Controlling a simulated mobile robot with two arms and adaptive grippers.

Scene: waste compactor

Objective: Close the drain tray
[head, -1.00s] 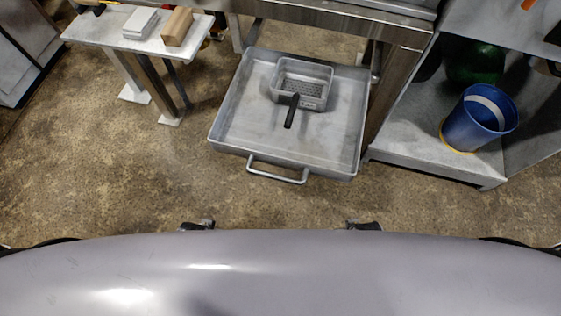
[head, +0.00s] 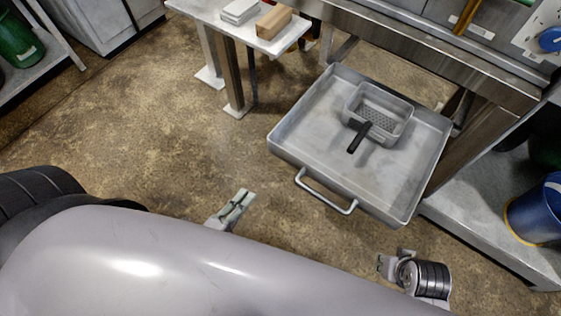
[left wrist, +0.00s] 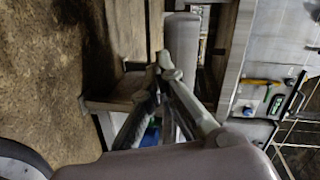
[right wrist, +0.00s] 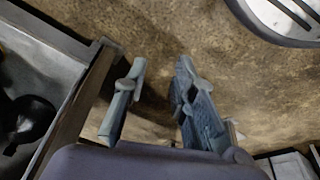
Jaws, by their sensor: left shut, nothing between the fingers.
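The drain tray (head: 300,115), a wide shallow grey metal pan, sticks out on the floor side of the bench in the head view. Its bar handle (head: 325,198) is on the near edge. A small perforated basket (head: 392,125) with a black handle (head: 359,137) sits inside it. My left gripper (head: 242,197) is shut and empty, in front of the tray's near-left side and apart from the handle; its fingertips meet in the left wrist view (left wrist: 160,66). My right gripper (head: 386,262) is nearer me, below the tray's right corner; its fingers are apart and empty in the right wrist view (right wrist: 162,67).
The steel bench frame (head: 440,65) stands behind the tray. A small table (head: 240,30) with a white block and a brown block is at the back left. A grey platform with a blue bucket (head: 540,212) is at the right. The floor left of the tray is clear.

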